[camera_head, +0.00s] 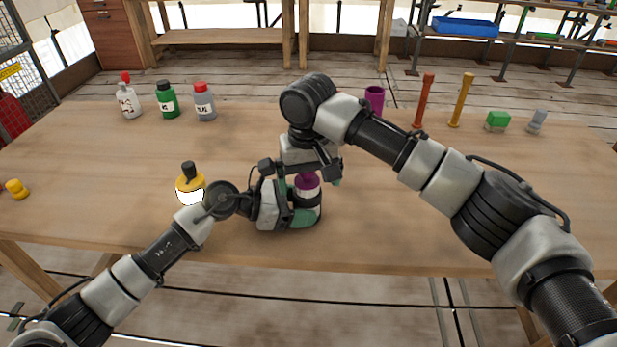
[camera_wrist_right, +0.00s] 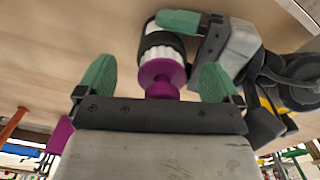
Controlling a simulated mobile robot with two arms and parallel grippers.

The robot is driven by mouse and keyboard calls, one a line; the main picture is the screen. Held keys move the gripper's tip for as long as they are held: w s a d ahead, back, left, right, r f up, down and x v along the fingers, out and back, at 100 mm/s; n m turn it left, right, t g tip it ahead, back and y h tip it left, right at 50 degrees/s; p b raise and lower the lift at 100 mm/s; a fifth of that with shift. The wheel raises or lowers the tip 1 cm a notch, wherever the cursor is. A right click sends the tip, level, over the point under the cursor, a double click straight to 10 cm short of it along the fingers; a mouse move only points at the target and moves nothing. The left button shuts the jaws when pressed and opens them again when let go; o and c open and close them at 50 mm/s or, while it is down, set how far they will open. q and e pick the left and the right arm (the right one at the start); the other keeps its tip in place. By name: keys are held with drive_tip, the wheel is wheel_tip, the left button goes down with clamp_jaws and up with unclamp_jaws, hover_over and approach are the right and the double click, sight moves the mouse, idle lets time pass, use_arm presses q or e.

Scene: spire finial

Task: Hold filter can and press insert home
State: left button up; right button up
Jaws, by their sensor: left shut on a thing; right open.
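The filter can (camera_head: 309,215) stands on the table, dark-banded, with a white ribbed insert (camera_wrist_right: 160,42) at its top and a purple knob (camera_head: 307,181) on the insert. My left gripper (camera_head: 290,212) is shut around the can from the left; one green finger also shows against it in the right wrist view (camera_wrist_right: 178,21). My right gripper (camera_head: 311,174) is above the can, pointing down and open. In the right wrist view its green fingers (camera_wrist_right: 157,84) stand on either side of the purple knob (camera_wrist_right: 162,76), apart from it. How deep the insert sits is unclear.
A yellow bottle (camera_head: 190,185) with a black top stands left of the can. Several bottles (camera_head: 167,99) stand at the back left. A purple cup (camera_head: 374,97), red and yellow posts (camera_head: 461,101) and a green block (camera_head: 497,120) stand at the back right. The front right is clear.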

use_arm(q)
drive_tip(key=shift+d+f, duration=0.1)
use_arm(e)
drive_tip(key=shift+a+r, duration=0.15)
drive_tip(key=shift+r, duration=0.85)
drive_tip(key=shift+a+r, duration=0.1)
drive_tip(key=shift+r, duration=0.9)
use_arm(q)
drive_tip(key=shift+s, duration=0.1)
use_arm(e)
drive_tip(key=shift+s+r, duration=0.1)
drive_tip(key=shift+r, duration=1.5)
drive_tip(key=shift+d, duration=0.1)
drive_tip(key=shift+d+f, duration=0.1)
clamp_jaws()
drive_tip(key=shift+f, duration=0.3)
drive_tip(key=shift+f, duration=0.8)
drive_tip(key=shift+r, duration=0.1)
